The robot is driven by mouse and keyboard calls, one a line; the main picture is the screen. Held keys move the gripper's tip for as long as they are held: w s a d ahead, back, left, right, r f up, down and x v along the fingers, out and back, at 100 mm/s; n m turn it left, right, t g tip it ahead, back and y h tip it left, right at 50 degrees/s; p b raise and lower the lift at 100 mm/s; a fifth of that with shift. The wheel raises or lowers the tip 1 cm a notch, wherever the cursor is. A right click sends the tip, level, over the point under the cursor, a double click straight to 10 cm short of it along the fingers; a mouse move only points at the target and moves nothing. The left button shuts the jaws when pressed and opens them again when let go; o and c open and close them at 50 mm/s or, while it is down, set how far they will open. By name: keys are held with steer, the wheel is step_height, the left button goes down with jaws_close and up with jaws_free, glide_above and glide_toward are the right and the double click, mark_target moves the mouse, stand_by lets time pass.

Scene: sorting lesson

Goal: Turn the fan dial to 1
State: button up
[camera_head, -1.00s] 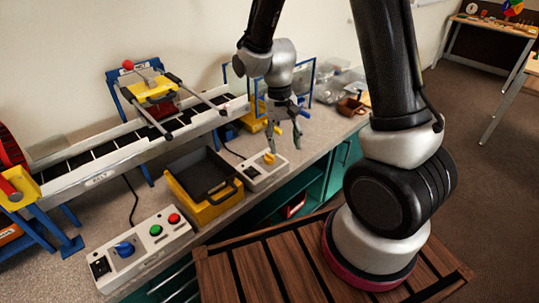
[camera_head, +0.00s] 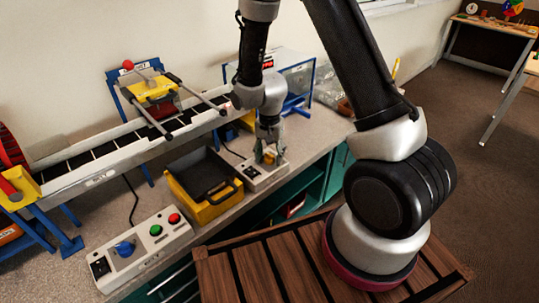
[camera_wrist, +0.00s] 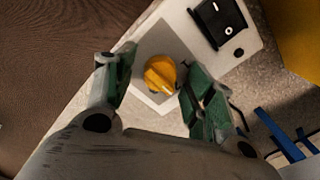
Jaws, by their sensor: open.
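The yellow dial (camera_wrist: 160,75) sits on a grey plate of a white control box (camera_wrist: 176,38). A pale pointer mark on the dial points to the lower right in the wrist view. No numbers around it are readable. My gripper (camera_wrist: 155,85) is open, with one green-padded finger on each side of the dial and a gap to each. In the head view my gripper (camera_head: 268,158) is down over the box (camera_head: 254,176) and largely hides the dial. A black rocker switch (camera_wrist: 219,20) is on the same box.
A yellow bin (camera_head: 205,208) with a dark tray stands left of the box. Another control box (camera_head: 143,248) has a blue dial and green and red buttons. The conveyor belt (camera_head: 130,150) runs behind. A blue frame (camera_head: 297,100) stands behind my gripper.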

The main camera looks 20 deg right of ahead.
steer(key=shift+c, duration=0.2)
steer(key=c, duration=1)
steer(key=shift+n, duration=0.3)
steer(key=n, duration=0.5)
steer(key=shift+n, duration=0.3)
steer(key=n, duration=0.5)
steer(key=shift+n, duration=0.3)
steer(key=o, duration=1)
